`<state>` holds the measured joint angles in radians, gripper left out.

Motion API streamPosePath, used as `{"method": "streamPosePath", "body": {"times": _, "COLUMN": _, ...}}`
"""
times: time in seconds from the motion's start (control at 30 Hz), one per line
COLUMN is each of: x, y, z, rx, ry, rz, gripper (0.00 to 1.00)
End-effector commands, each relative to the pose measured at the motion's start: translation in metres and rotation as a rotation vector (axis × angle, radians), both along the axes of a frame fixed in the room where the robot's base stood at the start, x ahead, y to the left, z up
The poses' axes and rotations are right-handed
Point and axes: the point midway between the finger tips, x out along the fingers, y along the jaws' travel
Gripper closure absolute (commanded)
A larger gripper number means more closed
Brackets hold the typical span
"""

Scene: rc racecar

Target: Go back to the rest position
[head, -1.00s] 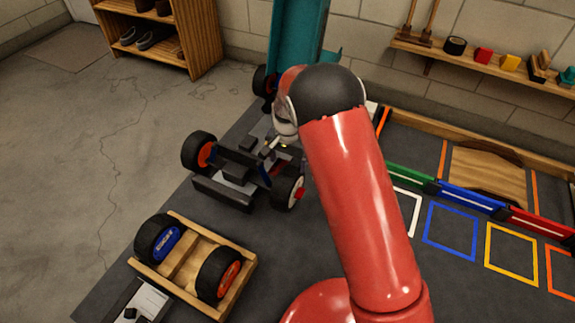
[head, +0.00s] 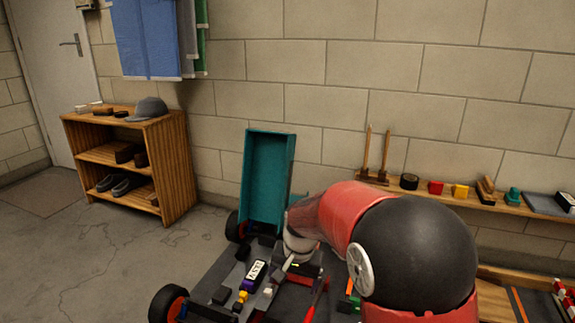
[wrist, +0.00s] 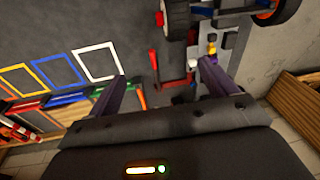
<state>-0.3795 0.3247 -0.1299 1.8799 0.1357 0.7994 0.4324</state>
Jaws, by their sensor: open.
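My gripper (wrist: 160,82) is open in the wrist view, with its two dark purple fingers wide apart and nothing between them. The chassis (head: 222,290) lies left of the arm, with black, red-hubbed wheels, a battery-like block and small coloured parts. A teal body shell (head: 268,180) stands upright behind it. My fingers are not clearly visible in the head view.
A wooden shelf (head: 475,205) on the wall holds tools and coloured blocks. A shoe rack (head: 172,165) stands at the left wall. Coloured square outlines (wrist: 55,72) mark the dark table in the wrist view. Open floor (head: 90,260) lies at the left.

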Motion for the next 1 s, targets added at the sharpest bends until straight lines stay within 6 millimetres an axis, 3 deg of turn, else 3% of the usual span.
{"method": "streamPosePath", "body": {"times": 0.03, "x": -0.013, "y": -0.015, "z": 0.034, "rx": 0.009, "ry": -0.031, "rz": 0.010, "gripper": 0.16}}
{"method": "streamPosePath", "body": {"times": 0.2, "x": -0.064, "y": -0.057, "z": 0.105, "rx": 0.009, "ry": -0.117, "rz": 0.066, "gripper": 0.16}}
{"method": "streamPosePath", "body": {"times": 0.43, "x": -0.145, "y": -0.103, "z": 0.171, "rx": -0.035, "ry": -0.239, "rz": 0.141, "gripper": 0.16}}
{"method": "streamPosePath", "body": {"times": 0.6, "x": -0.202, "y": -0.126, "z": 0.193, "rx": -0.096, "ry": -0.317, "rz": 0.188, "gripper": 0.16}}
{"method": "streamPosePath", "body": {"times": 0.7, "x": -0.226, "y": -0.134, "z": 0.198, "rx": -0.129, "ry": -0.347, "rz": 0.208, "gripper": 0.16}}
{"method": "streamPosePath", "body": {"times": 0.83, "x": -0.244, "y": -0.140, "z": 0.198, "rx": -0.160, "ry": -0.370, "rz": 0.223, "gripper": 0.16}}
{"method": "streamPosePath", "body": {"times": 1.0, "x": -0.249, "y": -0.141, "z": 0.197, "rx": -0.170, "ry": -0.375, "rz": 0.228, "gripper": 0.16}}
